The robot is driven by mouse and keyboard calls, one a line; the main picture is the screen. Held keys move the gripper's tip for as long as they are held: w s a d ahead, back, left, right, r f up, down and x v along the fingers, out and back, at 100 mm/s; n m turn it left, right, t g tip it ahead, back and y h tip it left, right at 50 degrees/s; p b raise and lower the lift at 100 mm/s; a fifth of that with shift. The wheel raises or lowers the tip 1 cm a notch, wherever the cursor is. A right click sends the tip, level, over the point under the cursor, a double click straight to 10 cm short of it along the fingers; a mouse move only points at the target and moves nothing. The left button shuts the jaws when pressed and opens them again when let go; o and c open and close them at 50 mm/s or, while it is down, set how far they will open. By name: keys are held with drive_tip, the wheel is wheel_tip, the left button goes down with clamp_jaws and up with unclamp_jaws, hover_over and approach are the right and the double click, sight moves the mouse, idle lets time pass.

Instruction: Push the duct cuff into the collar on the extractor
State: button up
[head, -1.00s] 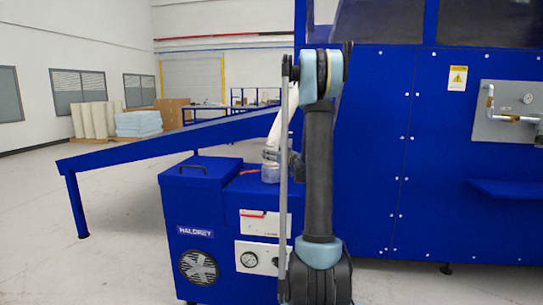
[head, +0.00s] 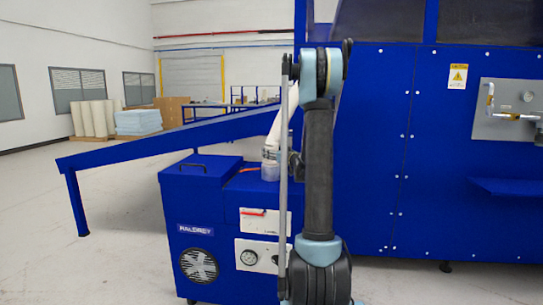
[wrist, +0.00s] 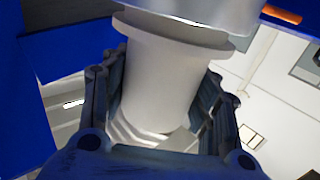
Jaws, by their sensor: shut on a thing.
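The white duct cuff (wrist: 160,80) stands between the two dark fingers of my gripper (wrist: 166,72) in the wrist view, and the gripper is shut on it. The cuff has a wider rim at its upper end in that view. The pale grey collar (wrist: 195,10) is just beyond this rim, at the top edge. I cannot tell whether the rim touches the collar or sits inside it. In the head view the cuff (head: 271,152) is above the clear collar (head: 270,173) on the blue extractor (head: 200,188). My arm hides most of the gripper there.
An orange-red handle (head: 250,170) lies on the extractor top beside the collar. A tall blue machine (head: 380,150) stands to the right, and a sloped blue beam (head: 130,150) runs behind the extractor. The floor at the left is clear.

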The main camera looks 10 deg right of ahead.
drive_tip(key=shift+f, duration=0.3)
idle(0.5)
drive_tip(key=o, duration=1.3)
drive_tip(key=shift+c, duration=0.2)
